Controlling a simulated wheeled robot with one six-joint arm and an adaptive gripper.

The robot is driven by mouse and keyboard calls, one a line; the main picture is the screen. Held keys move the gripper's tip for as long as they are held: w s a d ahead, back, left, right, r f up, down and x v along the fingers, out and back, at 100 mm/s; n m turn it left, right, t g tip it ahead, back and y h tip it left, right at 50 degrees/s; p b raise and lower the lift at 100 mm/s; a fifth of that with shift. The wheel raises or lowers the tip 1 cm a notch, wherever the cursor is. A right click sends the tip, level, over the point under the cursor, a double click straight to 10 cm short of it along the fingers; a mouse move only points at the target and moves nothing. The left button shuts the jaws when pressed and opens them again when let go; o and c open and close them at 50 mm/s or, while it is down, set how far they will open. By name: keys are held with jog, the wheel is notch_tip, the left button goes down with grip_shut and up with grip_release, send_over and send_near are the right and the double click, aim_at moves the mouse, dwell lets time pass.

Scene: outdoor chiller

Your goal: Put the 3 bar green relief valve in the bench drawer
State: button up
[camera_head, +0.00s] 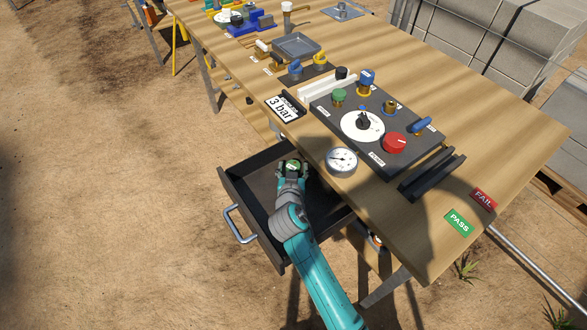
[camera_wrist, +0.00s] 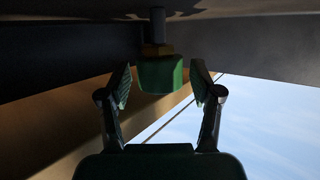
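A green relief valve (camera_head: 293,164) shows at the tip of my gripper (camera_head: 291,173), over the open bench drawer (camera_head: 246,212). In the wrist view the green valve cap (camera_wrist: 160,76) has a brass collar and a grey stem pointing to the dark surface at the top. My gripper's fingers (camera_wrist: 160,92) stand on both sides of the cap, with a small gap on each side. The gripper looks open around the valve. Whether the stem rests on the drawer floor is hard to tell.
The wooden bench top (camera_head: 490,130) lies above and right of the drawer. A 3 bar sign (camera_head: 284,107), a pressure gauge (camera_head: 341,161), a red knob (camera_head: 395,143) and PASS (camera_head: 459,222) and FAIL (camera_head: 483,199) plates are on it. Sandy ground is free at left.

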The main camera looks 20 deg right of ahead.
jog(key=shift+s+f, duration=0.25)
jog(key=shift+f, duration=0.6)
jog(key=shift+w+r, duration=0.15)
jog(key=shift+r, duration=0.25)
jog(key=v, duration=0.3)
jog(key=r+v, duration=0.1)
jog(key=v, duration=0.3)
jog(key=shift+a, duration=0.1)
jog(key=shift+r, duration=0.1)
